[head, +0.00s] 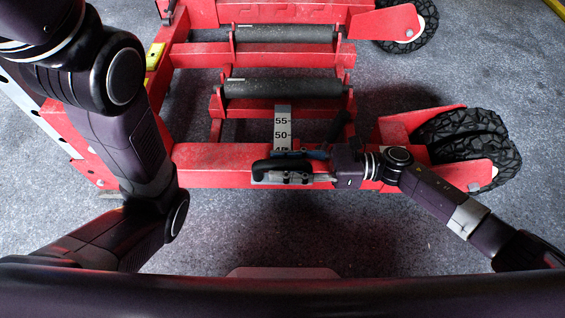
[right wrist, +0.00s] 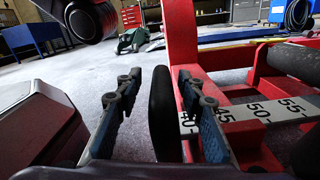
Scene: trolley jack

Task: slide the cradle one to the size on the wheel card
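The red trolley jack (head: 215,155) fills the upper middle of the head view, with two dark rollers (head: 283,88) across its frame. A pale scale strip (head: 282,130) shows 55 and 50 in the head view; the right wrist view shows the strip (right wrist: 262,112) reading 40 to 55. A black upright grip (right wrist: 162,112) stands at the strip's low end. My right gripper (right wrist: 157,95) is open, with one finger on each side of the grip, closer on the right. My left arm shows at the left, but its gripper is out of view. I cannot make out the wheel card.
Black knobbly tyres (head: 465,140) sit right of the frame, near my right arm. A yellow block (head: 154,56) is on the frame's left. Grey floor (head: 330,235) is clear in front. A blue bench (right wrist: 35,38) and red drawers (right wrist: 131,17) stand far back.

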